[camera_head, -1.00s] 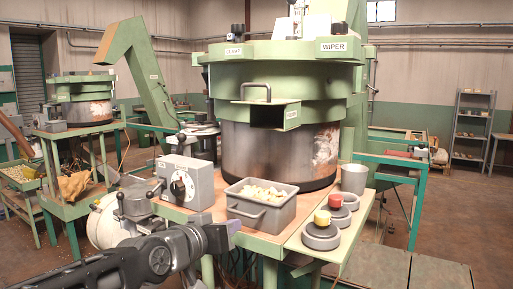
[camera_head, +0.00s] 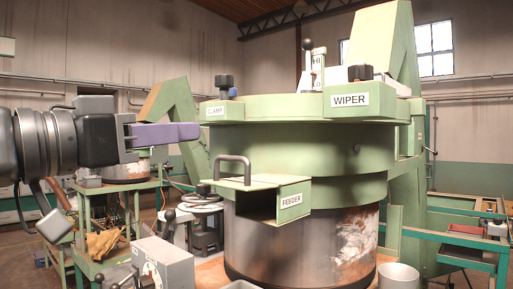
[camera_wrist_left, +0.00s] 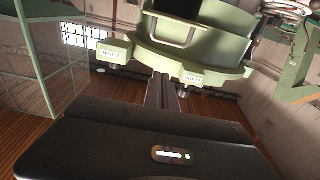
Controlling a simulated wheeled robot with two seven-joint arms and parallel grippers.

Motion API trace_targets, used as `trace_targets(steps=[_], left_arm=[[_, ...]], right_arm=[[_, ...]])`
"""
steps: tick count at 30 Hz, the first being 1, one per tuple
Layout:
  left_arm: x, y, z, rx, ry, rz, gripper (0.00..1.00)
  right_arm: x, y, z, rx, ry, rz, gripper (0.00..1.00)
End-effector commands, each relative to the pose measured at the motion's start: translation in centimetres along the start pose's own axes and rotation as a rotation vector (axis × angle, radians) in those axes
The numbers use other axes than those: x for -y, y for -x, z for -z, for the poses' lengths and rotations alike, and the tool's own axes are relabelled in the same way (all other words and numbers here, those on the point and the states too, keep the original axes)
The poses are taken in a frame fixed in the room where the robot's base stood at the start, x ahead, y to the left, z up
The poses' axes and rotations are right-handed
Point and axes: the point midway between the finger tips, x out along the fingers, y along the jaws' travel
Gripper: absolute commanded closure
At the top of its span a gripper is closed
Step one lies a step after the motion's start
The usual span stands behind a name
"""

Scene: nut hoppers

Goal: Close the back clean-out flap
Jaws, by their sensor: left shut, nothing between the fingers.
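The green hopper machine (camera_head: 300,160) stands in the middle of the head view, with a metal drum (camera_head: 310,240) below its green rings. On its front is the FEEDER box (camera_head: 292,201) with an open mouth, and a dark handle (camera_head: 234,160) rises beside it. No back clean-out flap can be made out; the machine's rear is hidden. My left gripper (camera_head: 197,132) is shut and empty, its purple fingers level with the upper rings, left of them in the picture. In the left wrist view the gripper (camera_wrist_left: 166,92) points towards the machine's green ring (camera_wrist_left: 190,60), seen upside down. My right gripper is out of view.
The CLAMP knob (camera_head: 224,84) and WIPER knob (camera_head: 360,73) stick up from the top. A grey control box (camera_head: 163,262) and a metal cup (camera_head: 398,276) stand low in front. A smaller machine on a green stand is behind my left arm.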

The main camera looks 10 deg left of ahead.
Motion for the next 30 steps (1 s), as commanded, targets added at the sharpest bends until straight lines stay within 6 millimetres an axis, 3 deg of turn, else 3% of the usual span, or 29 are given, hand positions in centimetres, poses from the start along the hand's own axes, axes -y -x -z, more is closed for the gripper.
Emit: trace_targets(steps=[4,17,23,30], left_arm=[[0.0,1.3,0.8,-0.012,-0.007,-0.003,1.00],[0.0,1.0,0.9,-0.011,-0.008,-0.003,1.00],[0.0,-0.9,1.0,-0.010,-0.008,-0.004,1.00],[-0.1,-5.4,1.2,-0.007,-0.008,-0.006,1.00]], right_arm=[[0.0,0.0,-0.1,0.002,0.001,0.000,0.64],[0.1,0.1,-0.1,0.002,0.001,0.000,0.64],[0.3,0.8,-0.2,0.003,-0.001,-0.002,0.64],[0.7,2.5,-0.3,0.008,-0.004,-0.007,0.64]])
